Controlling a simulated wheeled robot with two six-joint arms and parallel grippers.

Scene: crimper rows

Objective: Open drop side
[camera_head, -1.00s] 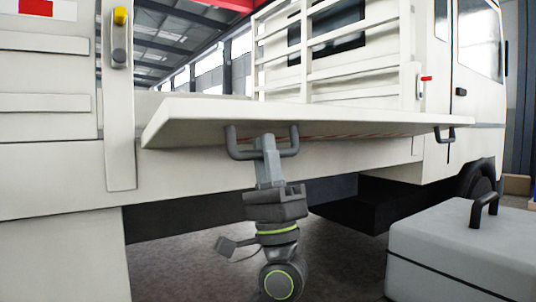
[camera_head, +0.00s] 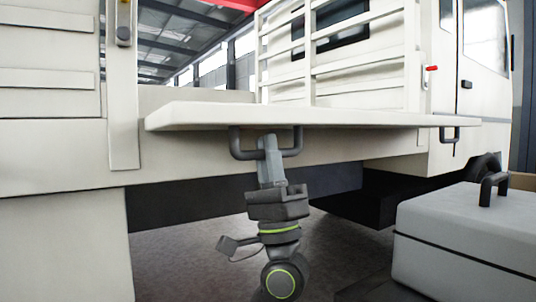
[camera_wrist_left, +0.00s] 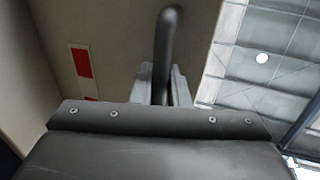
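The drop side (camera_head: 300,115) is a long white panel on the truck's flank, swung out to about level and seen nearly edge-on. Two dark handles hang under it, a near one (camera_head: 236,145) and a far one (camera_head: 457,136). My left gripper (camera_head: 268,145) reaches up from below to the near handle. In the left wrist view the dark handle bar (camera_wrist_left: 170,45) runs between the two grey fingers (camera_wrist_left: 162,85), which look closed around it. A red-and-white strip (camera_wrist_left: 82,65) shows on the panel's face there. My right gripper is not in view.
A latch on the left post (camera_head: 124,25) and a red-tipped latch on the right post (camera_head: 432,68) stand beside the opening. A white slatted rack (camera_head: 340,60) rises behind the panel. A grey case with a handle (camera_head: 470,235) stands at the lower right. The floor under the panel is open.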

